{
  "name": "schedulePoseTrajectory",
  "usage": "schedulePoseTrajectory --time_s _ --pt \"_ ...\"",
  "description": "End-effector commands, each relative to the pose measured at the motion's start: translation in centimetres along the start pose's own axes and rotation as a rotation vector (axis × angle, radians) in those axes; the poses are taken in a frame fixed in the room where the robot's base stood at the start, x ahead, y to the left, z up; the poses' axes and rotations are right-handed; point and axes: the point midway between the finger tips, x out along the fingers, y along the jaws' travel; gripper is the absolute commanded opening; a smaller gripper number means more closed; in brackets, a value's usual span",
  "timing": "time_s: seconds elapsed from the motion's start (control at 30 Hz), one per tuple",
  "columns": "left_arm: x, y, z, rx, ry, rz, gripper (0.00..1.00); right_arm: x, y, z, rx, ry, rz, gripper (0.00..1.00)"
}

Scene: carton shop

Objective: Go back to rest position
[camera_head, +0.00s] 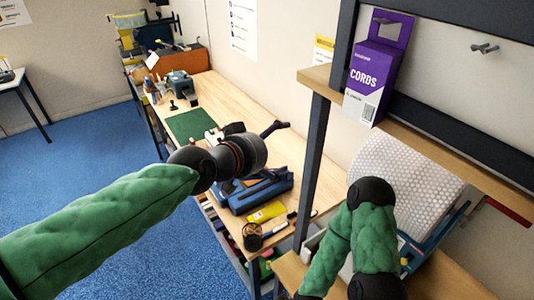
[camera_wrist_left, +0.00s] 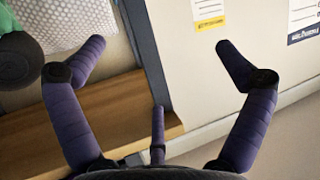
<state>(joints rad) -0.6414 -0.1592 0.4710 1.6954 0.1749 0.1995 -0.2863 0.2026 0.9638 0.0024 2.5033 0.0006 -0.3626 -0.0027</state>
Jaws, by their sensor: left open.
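My left arm, in a green sleeve, reaches in from the left of the head view. Its gripper (camera_head: 272,138) is over the workbench, level with the blue tool on it, with purple fingers partly hidden behind the wrist. My right arm is folded at the lower right of the head view, in front of the bubble wrap roll. Its gripper is not in view.
A wooden bench (camera_head: 222,100) runs along the wall with a green mat (camera_head: 190,124), a blue tool (camera_head: 262,192) and a yellow item (camera_head: 266,212). A dark post (camera_head: 311,175) stands near my left gripper. A purple CORDS box (camera_head: 372,75) and bubble wrap roll (camera_head: 405,178) are right.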

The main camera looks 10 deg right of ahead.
Motion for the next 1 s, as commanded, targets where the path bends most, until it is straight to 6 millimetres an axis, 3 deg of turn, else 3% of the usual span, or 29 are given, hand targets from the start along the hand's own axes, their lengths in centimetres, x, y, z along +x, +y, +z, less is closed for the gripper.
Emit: schedulePoseTrajectory --time_s 0.2,0.47,0.57,0.67,0.8,1.0 --pt "0.9 -1.6 1.4 -0.006 0.005 -0.028 1.0 0.5 0.2 0.0 0.0 0.0 0.0 0.4" --pt "1.4 -2.1 2.2 -0.01 0.001 -0.037 1.0 0.7 0.2 0.0 0.0 0.0 0.0 0.4" --pt "2.5 -3.3 4.2 -0.026 -0.025 -0.052 1.0 1.2 0.4 -0.1 0.0 0.0 0.0 0.4" --pt "4.5 -5.7 8.2 -0.06 -0.075 -0.083 1.0 2.1 0.8 -0.1 0.0 0.0 0.0 0.4" --pt "7.4 -9.8 16.0 -0.127 -0.166 -0.137 1.0 3.8 1.4 -0.1 0.0 0.0 0.0 0.4" --pt "10.0 -15.0 27.8 -0.232 -0.296 -0.21 1.0 6.0 2.1 -0.2 0.0 0.0 0.0 0.4"
